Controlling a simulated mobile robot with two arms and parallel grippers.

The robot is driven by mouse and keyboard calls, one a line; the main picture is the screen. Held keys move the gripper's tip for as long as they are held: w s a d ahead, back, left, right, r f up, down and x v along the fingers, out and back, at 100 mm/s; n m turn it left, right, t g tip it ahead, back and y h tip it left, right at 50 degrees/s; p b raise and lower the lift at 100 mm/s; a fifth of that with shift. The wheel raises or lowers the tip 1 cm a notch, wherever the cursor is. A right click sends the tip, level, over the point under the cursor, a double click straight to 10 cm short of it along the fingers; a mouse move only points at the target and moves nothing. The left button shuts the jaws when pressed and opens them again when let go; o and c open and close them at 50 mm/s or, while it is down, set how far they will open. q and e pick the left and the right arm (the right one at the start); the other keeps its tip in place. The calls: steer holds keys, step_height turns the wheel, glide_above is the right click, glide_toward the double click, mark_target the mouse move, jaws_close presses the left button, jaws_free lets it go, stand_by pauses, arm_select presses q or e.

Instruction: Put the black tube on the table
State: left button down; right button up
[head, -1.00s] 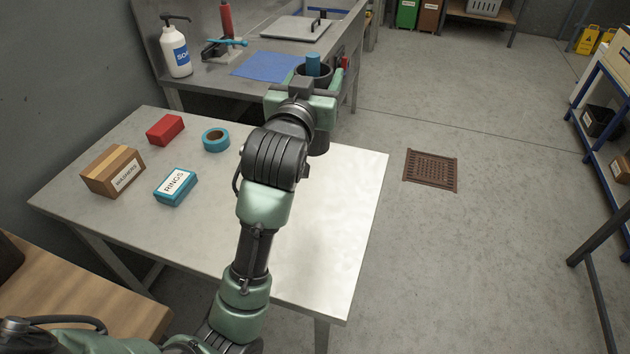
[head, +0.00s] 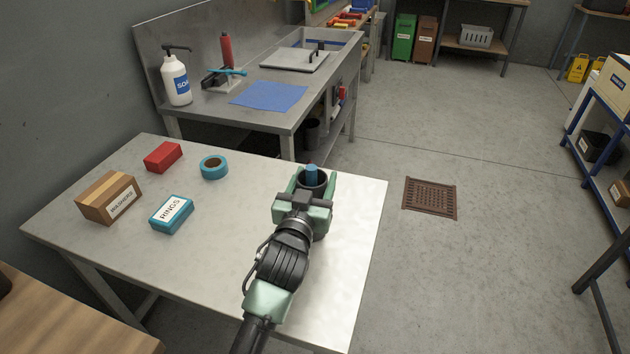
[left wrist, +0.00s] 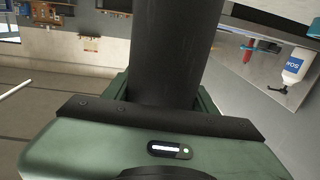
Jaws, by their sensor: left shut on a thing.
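The black tube (head: 315,187) is held upright between the fingers of my left gripper (head: 313,180), over the far right part of the pale table (head: 225,245). My right gripper is not in view.
On the table's left are a washers box (head: 109,198), a red box (head: 163,157), blue tape (head: 214,167) and a blue rings box (head: 171,213). The table's right part is otherwise clear. A sink bench (head: 200,120) stands behind; a floor grate (head: 430,198) lies to the right.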

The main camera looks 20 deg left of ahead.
arm_select(q)
steer(key=shift+f, duration=0.1)
steer(key=shift+c, duration=2.3)
jaws_free()
steer(key=shift+s, duration=0.15)
steer(key=s+b, duration=0.1)
steer(key=s, duration=1)
steer(key=shift+s+d, duration=0.3)
steer(key=shift+s, duration=0.05)
